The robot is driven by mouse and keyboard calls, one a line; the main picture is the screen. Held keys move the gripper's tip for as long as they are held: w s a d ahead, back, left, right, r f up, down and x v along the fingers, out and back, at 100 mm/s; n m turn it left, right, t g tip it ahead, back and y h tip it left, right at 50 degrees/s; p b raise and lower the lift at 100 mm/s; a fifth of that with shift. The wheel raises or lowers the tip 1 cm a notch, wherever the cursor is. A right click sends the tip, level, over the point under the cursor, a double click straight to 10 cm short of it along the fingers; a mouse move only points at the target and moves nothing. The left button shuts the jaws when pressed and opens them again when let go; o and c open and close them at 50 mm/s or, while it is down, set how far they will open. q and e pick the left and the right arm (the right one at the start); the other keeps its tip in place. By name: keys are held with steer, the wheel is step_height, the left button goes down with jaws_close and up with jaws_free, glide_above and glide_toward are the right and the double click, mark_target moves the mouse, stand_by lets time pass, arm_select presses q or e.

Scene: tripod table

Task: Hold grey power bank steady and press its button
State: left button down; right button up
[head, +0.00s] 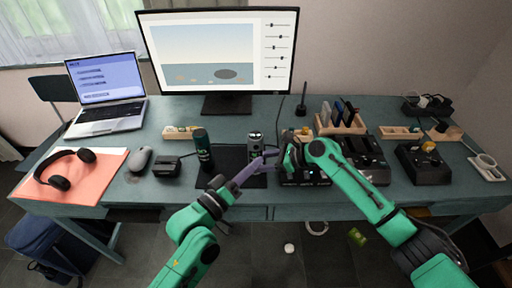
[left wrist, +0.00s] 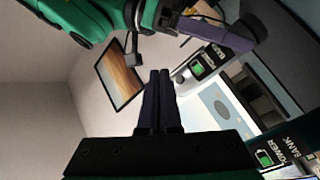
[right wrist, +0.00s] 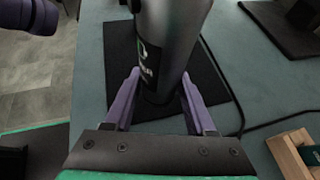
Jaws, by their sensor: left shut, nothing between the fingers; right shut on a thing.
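The grey power bank (head: 255,143) stands upright on the desk. In the right wrist view its grey body (right wrist: 172,40) rises between the purple fingers of my right gripper (right wrist: 155,88), which is shut on its lower part. My right gripper also shows in the head view (head: 269,153), right of the bank. My left gripper (head: 258,163) is shut and empty, in front of the bank in the head view. In the left wrist view its closed fingers (left wrist: 158,75) point beside the bank (left wrist: 200,66), with a gap in the picture.
A dark green cylinder (head: 203,147) stands left of the bank, by the dark mat (head: 232,177). The monitor (head: 220,50) stands behind. Dark boxes (head: 424,163) and a wooden rack (head: 340,124) are at right. A mouse (head: 138,160), headphones (head: 66,168) and laptop (head: 105,95) are at left.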

arm_select(q)
steer(key=s, duration=0.3)
steer(key=shift+d, duration=0.15)
stand_by(0.5)
arm_select(e)
steer(key=o, duration=1.1)
steer(key=shift+c, duration=0.2)
